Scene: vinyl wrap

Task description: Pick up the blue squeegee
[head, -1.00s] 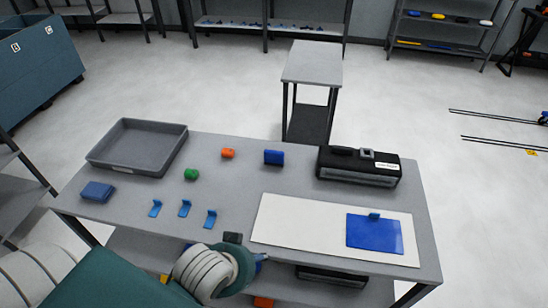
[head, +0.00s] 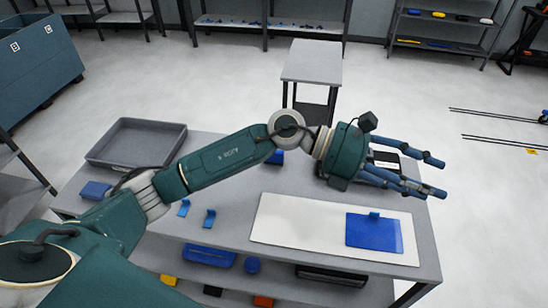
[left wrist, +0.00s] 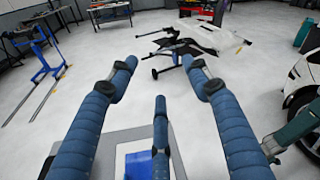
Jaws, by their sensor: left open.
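Several blue items lie on the grey table, and I cannot tell for certain which is the squeegee. A blue block (head: 276,157) shows partly behind my left arm. Another flat blue piece (head: 96,190) lies at the left end, and small bent blue pieces (head: 209,218) lie near the front edge. A small blue piece (head: 374,215) sits at the top of a blue sheet (head: 374,235) on a white board (head: 290,222); the sheet also shows in the left wrist view (left wrist: 138,165). My left gripper (head: 428,176) is open and empty above the table's right end.
A grey tray (head: 125,140) stands at the table's back left. A black case (head: 385,160) is partly hidden behind my left gripper. The lower shelf holds a blue tray (head: 209,256) and other items. A small grey side table (head: 312,65) stands behind.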

